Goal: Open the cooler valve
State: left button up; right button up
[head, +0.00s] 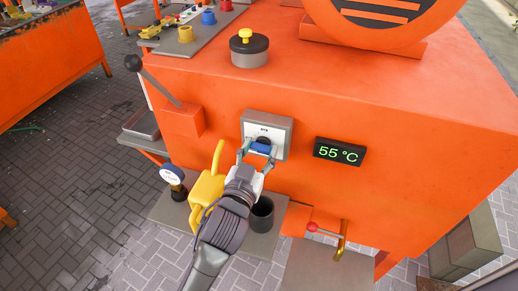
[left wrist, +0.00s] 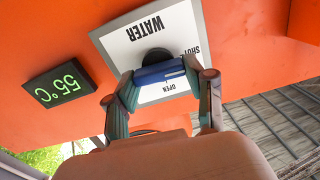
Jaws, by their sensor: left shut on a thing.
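The water valve is a blue handle (head: 261,147) on a dark round hub, set on a white plate (head: 282,130) in a grey frame on the orange machine's front. In the left wrist view the plate (left wrist: 182,28) appears upside down and reads WATER, SHUT and OPEN. My left gripper (head: 257,158) reaches up from below. In the left wrist view its fingers (left wrist: 160,76) are shut on the two ends of the blue handle (left wrist: 160,71), which lies nearly level and slightly tilted. The hub is partly hidden behind the handle. My right gripper is in no view.
A display (head: 339,151) reading 55 °C is right of the plate. A lever with a black knob (head: 133,62) sticks out at left. A red-knobbed tap (head: 312,226) is lower right.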

pick_arm(q)
jog(key=m+p, duration=0.1)
jog(key=m, duration=0.2)
jog(key=shift+d+r+p, duration=0.1)
jog(key=shift+r+p, duration=0.05)
jog(key=shift+p, duration=0.2)
jog(key=m+p, duration=0.2)
jog(key=m, duration=0.2)
jog(key=shift+m, duration=0.3)
jog(key=m+p, duration=0.1)
jog(key=m, duration=0.2)
jog(key=shift+d+m, duration=0.1)
jog(key=shift+m, duration=0.2)
jog(key=m, duration=0.2)
jog(key=m+p, duration=0.1)
jog(key=m, duration=0.1)
jog(key=shift+f, duration=0.25)
jog(key=shift+m, duration=0.3)
